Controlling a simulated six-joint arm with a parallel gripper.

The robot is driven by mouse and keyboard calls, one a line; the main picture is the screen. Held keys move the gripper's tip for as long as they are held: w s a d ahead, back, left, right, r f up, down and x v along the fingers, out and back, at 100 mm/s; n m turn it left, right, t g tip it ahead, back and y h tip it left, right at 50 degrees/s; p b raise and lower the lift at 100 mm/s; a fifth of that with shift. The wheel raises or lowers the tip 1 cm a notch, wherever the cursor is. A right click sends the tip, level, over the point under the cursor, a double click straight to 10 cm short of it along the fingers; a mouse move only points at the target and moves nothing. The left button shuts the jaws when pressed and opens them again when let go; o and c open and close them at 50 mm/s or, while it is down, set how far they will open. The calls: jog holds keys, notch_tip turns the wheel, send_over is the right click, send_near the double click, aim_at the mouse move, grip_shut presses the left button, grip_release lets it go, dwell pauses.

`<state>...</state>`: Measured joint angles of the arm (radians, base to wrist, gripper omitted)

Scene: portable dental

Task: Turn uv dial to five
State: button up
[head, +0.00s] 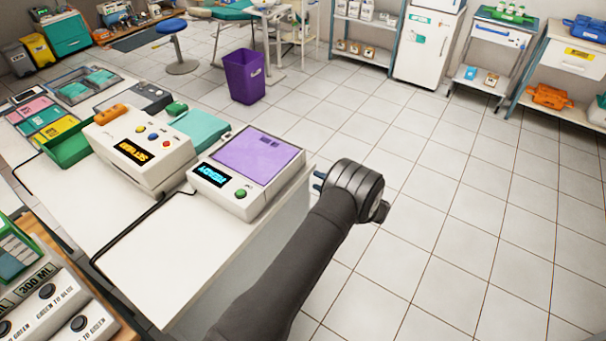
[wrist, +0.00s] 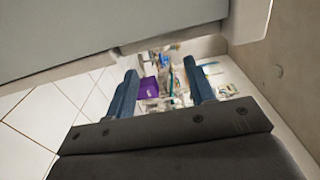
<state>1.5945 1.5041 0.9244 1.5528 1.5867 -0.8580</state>
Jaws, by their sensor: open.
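I cannot pick out a dial marked UV or a mark for five. A white box (head: 143,165) with an orange lit display has small red, blue and yellow knobs (head: 152,137) on its top. Beside it is a white device (head: 219,187) with a purple top, a cyan display and a green button. My gripper (head: 318,182) is to the right of this device, past the table edge, with its blue fingers partly hidden behind the wrist. In the wrist view my gripper (wrist: 162,90) is open, with nothing between its fingers.
The white table (head: 140,260) carries green and teal trays at the back left. A panel with black knobs (head: 47,291) and a 300 ML label is at the lower left. A purple bin (head: 243,80) stands on the floor. The tiled floor to the right is clear.

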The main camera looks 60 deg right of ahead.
jog(key=w, duration=0.7)
jog(key=shift+w, duration=0.15)
jog(key=c, duration=0.9)
jog(key=shift+r, duration=0.1)
jog(key=shift+c, duration=0.2)
